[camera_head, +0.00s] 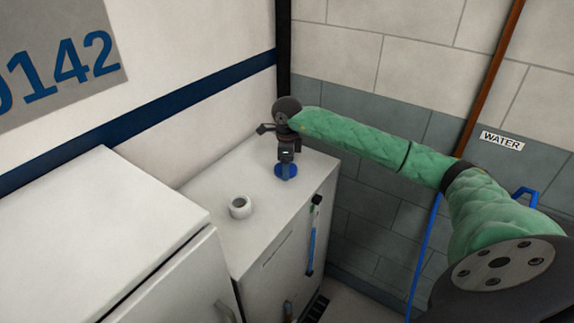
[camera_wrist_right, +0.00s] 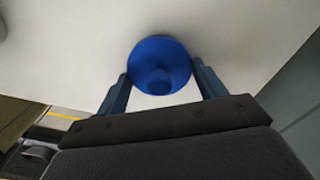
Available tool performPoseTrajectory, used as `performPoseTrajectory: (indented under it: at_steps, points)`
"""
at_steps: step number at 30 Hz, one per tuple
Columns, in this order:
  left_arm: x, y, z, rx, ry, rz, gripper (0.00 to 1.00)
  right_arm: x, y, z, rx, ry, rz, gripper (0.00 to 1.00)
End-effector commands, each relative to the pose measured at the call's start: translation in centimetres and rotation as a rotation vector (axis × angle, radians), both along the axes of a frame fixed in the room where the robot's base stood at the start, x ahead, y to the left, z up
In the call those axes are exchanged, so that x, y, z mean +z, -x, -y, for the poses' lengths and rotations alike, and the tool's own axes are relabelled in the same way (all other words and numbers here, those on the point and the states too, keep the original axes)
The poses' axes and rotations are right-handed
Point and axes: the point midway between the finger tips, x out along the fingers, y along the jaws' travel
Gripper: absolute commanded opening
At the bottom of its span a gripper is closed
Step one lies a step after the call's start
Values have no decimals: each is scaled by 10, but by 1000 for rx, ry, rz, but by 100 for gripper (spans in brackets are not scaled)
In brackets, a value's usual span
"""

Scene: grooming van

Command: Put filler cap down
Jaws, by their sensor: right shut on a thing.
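The blue filler cap (camera_head: 279,171) is at the far end of the white cabinet top, under my right gripper (camera_head: 286,168). In the right wrist view the round blue cap (camera_wrist_right: 160,62) sits between the two fingers of my right gripper (camera_wrist_right: 162,84), which is shut on it. The cap is over the white top; whether it touches the surface I cannot tell. A white round filler neck (camera_head: 240,207) with a dark opening stands on the same top, nearer and to the left, apart from the cap. My left gripper is not in view.
The white cabinet top (camera_head: 205,186) has bare room around the neck. A higher white box (camera_head: 95,225) stands at left. A grey block wall (camera_head: 380,130) with a brown pipe (camera_head: 494,72) and a blue hose (camera_head: 424,257) is on the right.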

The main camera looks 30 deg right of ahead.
Motion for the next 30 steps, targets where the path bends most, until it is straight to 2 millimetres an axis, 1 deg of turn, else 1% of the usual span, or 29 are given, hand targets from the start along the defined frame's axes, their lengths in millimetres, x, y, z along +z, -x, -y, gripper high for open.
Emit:
performPoseTrajectory:
  at_steps: [4, 8, 9, 11, 12, 16, 25, 30]
  points:
    - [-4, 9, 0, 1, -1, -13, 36, -2, 0, 0, 0, 0, 0, 48]
    - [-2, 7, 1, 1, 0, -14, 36, -3, 0, 0, 0, 0, 0, 48]
    - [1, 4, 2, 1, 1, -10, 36, -2, 0, 0, 0, 0, 0, 76]
    - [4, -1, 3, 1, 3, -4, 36, -2, 0, 0, 0, 0, 0, 88]
    - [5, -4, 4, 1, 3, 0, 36, -2, 0, 0, 0, 0, 0, 92]
    - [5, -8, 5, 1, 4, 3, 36, -2, 0, 0, 0, 0, 0, 92]
    - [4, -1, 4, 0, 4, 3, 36, 2, 0, 0, 0, 0, 0, 92]
    - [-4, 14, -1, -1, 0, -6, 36, 33, -1, 1, -1, 1, 3, 92]
